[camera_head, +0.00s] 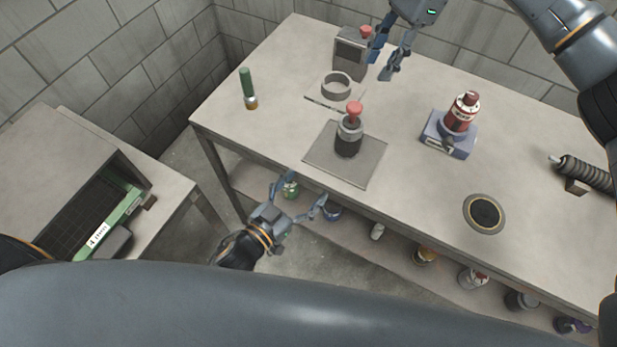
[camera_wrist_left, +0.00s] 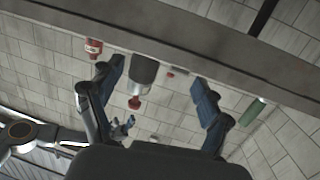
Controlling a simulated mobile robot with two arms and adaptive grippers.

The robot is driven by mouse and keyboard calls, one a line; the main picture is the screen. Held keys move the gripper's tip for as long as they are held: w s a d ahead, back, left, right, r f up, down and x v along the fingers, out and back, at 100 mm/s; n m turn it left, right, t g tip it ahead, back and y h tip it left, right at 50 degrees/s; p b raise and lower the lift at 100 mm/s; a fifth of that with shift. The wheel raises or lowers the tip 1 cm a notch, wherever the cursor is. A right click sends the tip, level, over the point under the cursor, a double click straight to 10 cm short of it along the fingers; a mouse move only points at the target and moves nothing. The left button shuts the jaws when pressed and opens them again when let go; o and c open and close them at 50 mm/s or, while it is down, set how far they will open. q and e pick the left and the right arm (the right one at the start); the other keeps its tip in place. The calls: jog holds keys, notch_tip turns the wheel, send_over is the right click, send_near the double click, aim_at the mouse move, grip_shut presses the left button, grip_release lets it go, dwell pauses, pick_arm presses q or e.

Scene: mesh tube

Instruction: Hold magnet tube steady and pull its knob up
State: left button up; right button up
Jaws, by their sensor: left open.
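The magnet tube (camera_head: 347,145), a dark and grey cylinder with a red knob (camera_head: 354,108) on top, stands upright on a square grey mat (camera_head: 370,172). My left gripper (camera_head: 302,190) is open and empty, short of the table's front edge and apart from the tube. In the left wrist view, which looks upside down, the tube (camera_wrist_left: 144,72) shows beyond and between my open fingers (camera_wrist_left: 157,72). My right gripper (camera_head: 383,57) is open and empty, above the back of the table, beside a grey box (camera_head: 349,58) with a red knob.
A grey ring (camera_head: 336,86) lies behind the tube. A green-handled tool (camera_head: 247,88) stands at left. A red bottle (camera_head: 461,114) on a blue-grey base, a round dark disc (camera_head: 484,213) and a coiled part (camera_head: 585,173) are at right. Several jars stand on the lower shelf (camera_head: 400,250).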

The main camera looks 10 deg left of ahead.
aim_at(342, 146)
pick_arm(q)
notch_tip(342, 146, up, 5)
jog(key=d+h, duration=0.1)
jog(key=d, duration=0.1)
jog(key=shift+t, duration=0.4)
jog(key=x, duration=1.3)
jog(key=shift+w+a+f, duration=0.1)
jog(key=shift+w+f, duration=0.15)
jog(key=shift+c, duration=0.5)
